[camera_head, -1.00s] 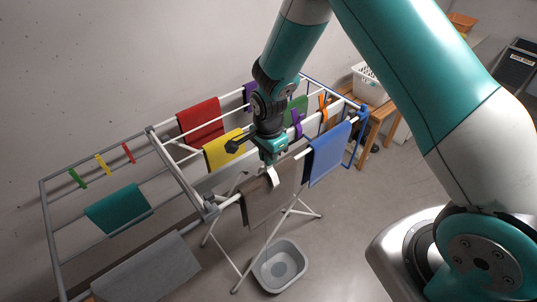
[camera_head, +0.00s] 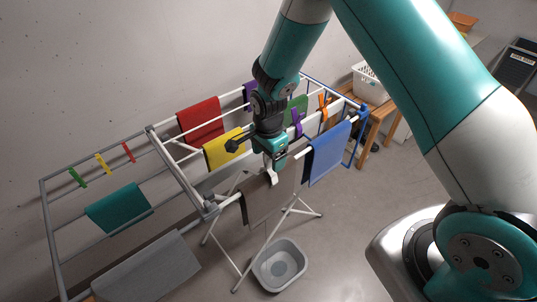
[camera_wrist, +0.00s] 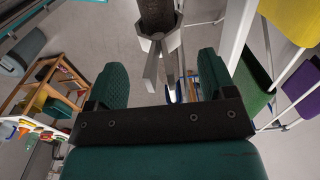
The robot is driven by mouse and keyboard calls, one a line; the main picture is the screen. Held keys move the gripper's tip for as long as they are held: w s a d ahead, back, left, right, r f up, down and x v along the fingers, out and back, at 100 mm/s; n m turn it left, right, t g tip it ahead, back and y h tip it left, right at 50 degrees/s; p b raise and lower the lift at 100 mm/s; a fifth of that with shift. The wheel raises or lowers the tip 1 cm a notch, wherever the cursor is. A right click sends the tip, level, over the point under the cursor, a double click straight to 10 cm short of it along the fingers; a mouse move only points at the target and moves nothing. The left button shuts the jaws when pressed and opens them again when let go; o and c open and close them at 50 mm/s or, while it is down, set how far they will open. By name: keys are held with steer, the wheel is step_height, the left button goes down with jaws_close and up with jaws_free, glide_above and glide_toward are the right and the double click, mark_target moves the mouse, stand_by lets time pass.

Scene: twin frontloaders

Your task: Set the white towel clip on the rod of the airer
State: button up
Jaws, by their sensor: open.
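The white towel clip (camera_head: 273,177) is at the front rod (camera_head: 228,202) of the airer, by the top edge of the brown towel (camera_head: 268,200). In the wrist view the pale clip (camera_wrist: 152,68) stands between my two spread green fingers, with a gap on each side. Its upper part lies around the end of a dark brown shape, which looks like the towel (camera_wrist: 157,14) over the rod. My gripper (camera_head: 272,163) is open just above the clip; it also shows in the wrist view (camera_wrist: 160,78). How firmly the clip sits is hidden.
A blue towel (camera_head: 327,154) hangs to the right on the front rod. Yellow (camera_head: 223,150) and red (camera_head: 200,121) towels hang behind, with a purple clip (camera_head: 297,123) nearby. A grey basin (camera_head: 279,265) stands on the floor below. A second airer is at left.

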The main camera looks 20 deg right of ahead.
steer(key=o, duration=0.4)
step_height(320, 180, up, 17)
steer(key=b, duration=0.5)
steer(key=s+a+r+n+y+b, duration=0.1)
steer(key=s+a+n+y, duration=0.1)
steer(key=s+n, duration=0.8)
steer(key=s+a+r+n+y+b, duration=0.2)
steer(key=s+n, duration=0.9)
steer(key=s, duration=0.3)
steer(key=shift+s+a+n+b, duration=0.3)
steer(key=shift+s, duration=0.1)
